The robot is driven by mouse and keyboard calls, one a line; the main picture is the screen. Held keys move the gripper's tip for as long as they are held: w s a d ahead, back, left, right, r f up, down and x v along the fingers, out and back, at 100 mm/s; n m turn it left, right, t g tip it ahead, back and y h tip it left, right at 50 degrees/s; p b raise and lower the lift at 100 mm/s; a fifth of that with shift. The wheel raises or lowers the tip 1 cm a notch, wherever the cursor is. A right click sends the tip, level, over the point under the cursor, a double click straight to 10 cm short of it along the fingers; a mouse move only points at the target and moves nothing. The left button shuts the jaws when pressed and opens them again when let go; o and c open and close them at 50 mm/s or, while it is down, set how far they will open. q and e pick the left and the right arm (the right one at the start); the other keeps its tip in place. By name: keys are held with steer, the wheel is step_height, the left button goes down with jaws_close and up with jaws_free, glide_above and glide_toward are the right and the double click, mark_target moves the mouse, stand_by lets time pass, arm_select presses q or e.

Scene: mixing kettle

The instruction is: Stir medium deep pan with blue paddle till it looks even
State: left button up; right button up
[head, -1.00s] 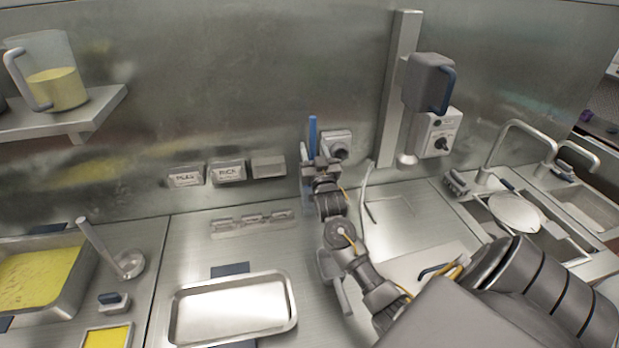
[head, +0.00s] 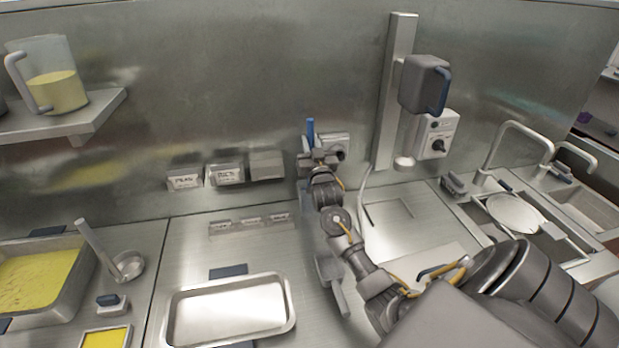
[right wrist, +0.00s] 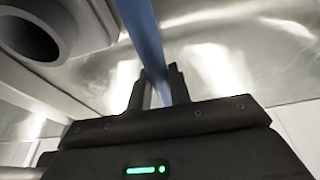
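A deep metal pan (head: 82,282) with yellow contents stands at the left edge of the head view, partly cut off. Its yellow surface looks slightly mottled. The blue paddle (head: 310,131) stands nearly upright by the back wall, and its blue shaft (right wrist: 146,38) crosses the right wrist view. My right gripper (head: 316,160) is shut on this shaft, which passes between its fingers (right wrist: 160,92). The paddle's lower end is hidden. The gripper is far to the right of the deep pan. My left gripper is not in view.
An empty shallow tray (head: 173,315) lies between the pan and my right arm. A ladle (head: 128,265) and a small yellow-filled pan (head: 83,343) are beside the deep pan. A wall control box (head: 334,142) is close behind the gripper.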

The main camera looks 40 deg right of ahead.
mark_target(311, 117)
jaws_close()
step_height(311, 117, up, 8)
steer(key=p, duration=0.6)
steer(key=shift+p, duration=0.35)
